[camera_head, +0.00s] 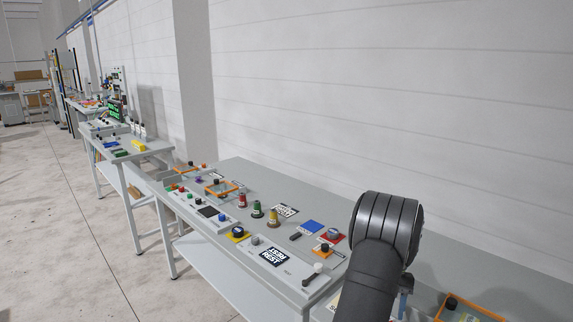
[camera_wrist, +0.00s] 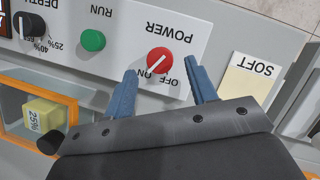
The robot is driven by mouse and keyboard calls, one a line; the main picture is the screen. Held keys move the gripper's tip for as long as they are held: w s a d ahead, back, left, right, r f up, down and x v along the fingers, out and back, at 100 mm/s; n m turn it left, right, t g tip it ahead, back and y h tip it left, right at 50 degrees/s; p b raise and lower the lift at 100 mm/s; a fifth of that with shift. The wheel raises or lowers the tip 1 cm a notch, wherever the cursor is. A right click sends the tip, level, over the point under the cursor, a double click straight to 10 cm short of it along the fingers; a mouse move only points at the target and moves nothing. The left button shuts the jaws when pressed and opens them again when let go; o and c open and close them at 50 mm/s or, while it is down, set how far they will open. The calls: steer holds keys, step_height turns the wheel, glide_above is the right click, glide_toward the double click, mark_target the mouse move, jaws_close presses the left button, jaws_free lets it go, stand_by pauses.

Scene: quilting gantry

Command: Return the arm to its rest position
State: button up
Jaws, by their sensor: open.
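My gripper (camera_wrist: 161,68) shows in the wrist view with its two blue fingers spread apart and nothing held between them. A round red POWER knob (camera_wrist: 158,58) on a white panel shows just beyond the gap between the fingertips. The knob's white line slants toward the ON label at its lower left. The fingers look clear of the knob, but I cannot tell the exact gap. In the head view my dark arm reaches over the right part of the bench, and it hides most of the gripper and the panel below.
The grey bench (camera_head: 335,190) carries red, green and yellow spools, knobs and panels left of my arm. A green RUN button (camera_wrist: 92,40), a cream SOFT card (camera_wrist: 247,80) and an orange-framed box (camera_wrist: 10,110) lie near the gripper. The white wall stands behind the bench.

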steer(key=shift+x, duration=1.65)
steer(key=v, duration=1.8)
steer(key=x, duration=1.7)
steer(key=shift+s+a+f, duration=0.1)
steer(key=shift+f, duration=0.15)
steer(key=shift+f+n, duration=0.2)
steer(key=shift+n, duration=0.2)
steer(key=n+h, duration=0.2)
steer(key=n, duration=0.2)
steer(key=shift+a, duration=0.2)
steer(key=n+h, duration=0.1)
steer(key=n, duration=0.2)
steer(key=n+t+h, duration=0.1)
steer(key=n, duration=0.3)
steer(key=shift+s+a, duration=0.1)
